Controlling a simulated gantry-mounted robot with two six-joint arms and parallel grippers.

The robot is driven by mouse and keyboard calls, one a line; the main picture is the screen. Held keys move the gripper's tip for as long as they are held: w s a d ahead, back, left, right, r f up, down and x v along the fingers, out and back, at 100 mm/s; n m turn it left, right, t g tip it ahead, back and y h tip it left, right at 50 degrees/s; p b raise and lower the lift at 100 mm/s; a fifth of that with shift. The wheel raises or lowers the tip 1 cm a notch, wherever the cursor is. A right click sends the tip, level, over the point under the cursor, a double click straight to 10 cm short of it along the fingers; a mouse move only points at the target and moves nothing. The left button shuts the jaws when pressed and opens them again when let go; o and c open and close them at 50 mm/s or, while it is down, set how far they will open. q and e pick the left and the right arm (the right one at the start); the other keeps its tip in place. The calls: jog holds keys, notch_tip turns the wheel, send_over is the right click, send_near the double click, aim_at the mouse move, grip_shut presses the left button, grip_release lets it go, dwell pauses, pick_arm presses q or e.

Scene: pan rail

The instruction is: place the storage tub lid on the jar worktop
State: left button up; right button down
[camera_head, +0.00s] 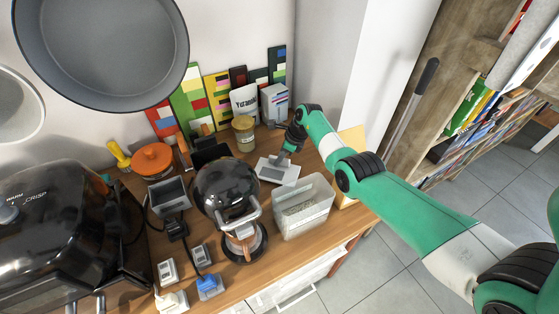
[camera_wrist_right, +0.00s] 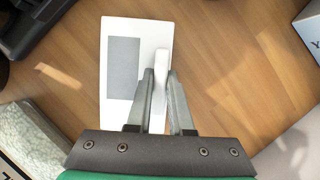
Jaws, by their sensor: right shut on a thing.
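The storage tub lid (camera_head: 274,173) is a flat white rectangle with a grey panel. In the right wrist view the lid (camera_wrist_right: 124,68) has a raised white grip strip along one side. My right gripper (camera_head: 289,151) is shut on that strip; its fingers (camera_wrist_right: 160,88) stand on either side of it. The lid is over the wooden worktop (camera_wrist_right: 230,60), behind the open tub (camera_head: 303,215). I cannot tell whether it touches the wood. A jar (camera_head: 244,134) stands to the lid's upper left. My left gripper is not in view.
A dark glass coffee pot (camera_head: 226,188) stands left of the tub. A white bag (camera_head: 245,103) and a boxy carton (camera_head: 275,104) stand at the back wall. An orange pot (camera_head: 152,159) and a black appliance (camera_head: 60,225) are at left. A pan (camera_head: 102,50) hangs above.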

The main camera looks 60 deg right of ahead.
jog(key=shift+r, duration=0.1)
jog(key=c, duration=0.8)
grip_release()
jog(key=shift+r, duration=0.15)
jog(key=p+v, duration=0.4)
jog(key=v, duration=0.2)
jog(key=shift+r, duration=0.3)
jog(key=v, duration=0.5)
jog(key=shift+s+p, duration=0.2)
jog(key=shift+p, duration=0.15)
